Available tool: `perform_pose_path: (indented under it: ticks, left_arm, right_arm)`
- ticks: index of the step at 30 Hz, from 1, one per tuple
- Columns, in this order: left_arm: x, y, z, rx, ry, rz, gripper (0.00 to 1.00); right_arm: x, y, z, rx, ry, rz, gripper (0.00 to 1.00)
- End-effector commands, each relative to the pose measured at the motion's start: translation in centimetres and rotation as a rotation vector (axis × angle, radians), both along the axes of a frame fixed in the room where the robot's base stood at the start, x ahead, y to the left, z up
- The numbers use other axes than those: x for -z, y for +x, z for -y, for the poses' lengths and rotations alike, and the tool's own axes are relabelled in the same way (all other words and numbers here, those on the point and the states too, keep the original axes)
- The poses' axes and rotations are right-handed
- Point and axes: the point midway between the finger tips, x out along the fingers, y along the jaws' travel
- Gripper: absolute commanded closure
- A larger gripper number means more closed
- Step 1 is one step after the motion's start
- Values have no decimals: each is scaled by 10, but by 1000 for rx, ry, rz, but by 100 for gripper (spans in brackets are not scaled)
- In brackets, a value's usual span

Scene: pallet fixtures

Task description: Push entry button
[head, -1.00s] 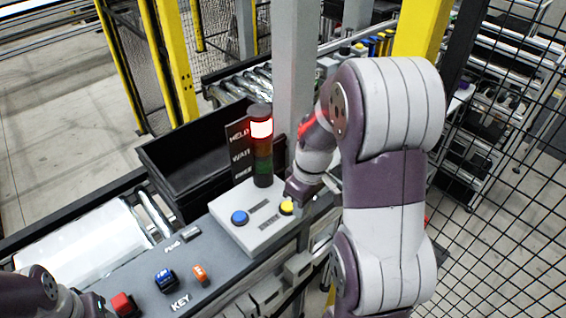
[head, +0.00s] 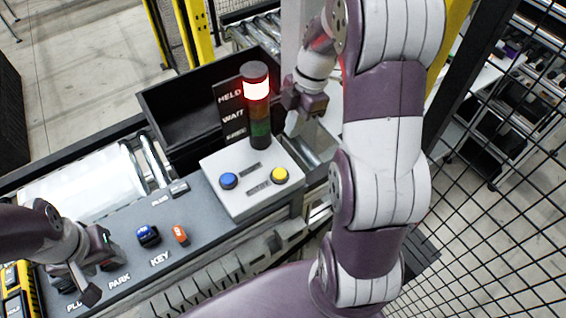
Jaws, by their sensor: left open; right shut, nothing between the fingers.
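A light grey control box (head: 232,202) stands on the dark panel. It carries a blue button (head: 229,180) on the left and a yellow button (head: 279,175) on the right. The small labels beside them are too blurred to read, so I cannot tell which is the entry button. A signal tower (head: 259,128) behind the box has its red top lamp lit. My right gripper (head: 293,122) is shut and empty, behind the yellow button and right of the tower, apart from the button. My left gripper (head: 96,282) is open over the panel's left part, far from the box.
The dark panel (head: 205,225) also holds a blue connector (head: 148,236) and an orange key piece (head: 180,234). A black bin (head: 185,105) stands behind. A sign with HELD, WAIT and a third word (head: 231,108) stands beside the tower. A mesh fence (head: 500,230) bounds the right side.

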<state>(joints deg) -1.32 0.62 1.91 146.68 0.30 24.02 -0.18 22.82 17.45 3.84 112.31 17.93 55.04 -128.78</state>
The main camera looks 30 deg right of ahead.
Motion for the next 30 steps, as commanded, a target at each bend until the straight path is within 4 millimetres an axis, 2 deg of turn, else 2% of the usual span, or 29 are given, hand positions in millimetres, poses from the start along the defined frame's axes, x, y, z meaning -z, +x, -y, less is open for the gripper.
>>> perform_pose_path:
  ticks: [4, 7, 10, 12, 17, 22, 30]
  left_arm:
    - [18, 0, 0, 0, 0, 0, 47]
    - [40, 0, 0, 0, 0, 0, 47]
    - [53, 0, 0, 0, 0, 0, 47]
    - [37, 0, 0, 0, 0, -1, 47]
    - [27, 0, 0, 0, 0, 1, 47]
    - [17, 0, 0, 0, 0, 0, 47]
    - [15, 0, 0, 0, 0, 0, 47]
  right_arm:
    - [17, 0, -3, -1, 0, 0, 100]
    - [38, 0, -8, 0, 0, 0, 100]
    - [57, -1, -14, 1, 0, -1, 100]
    - [60, -2, -19, 0, 3, -7, 100]
    - [92, -3, -29, 1, 1, -7, 100]
    - [119, -2, -28, 3, 1, -5, 100]
    - [136, -1, -28, 2, -1, 0, 100]
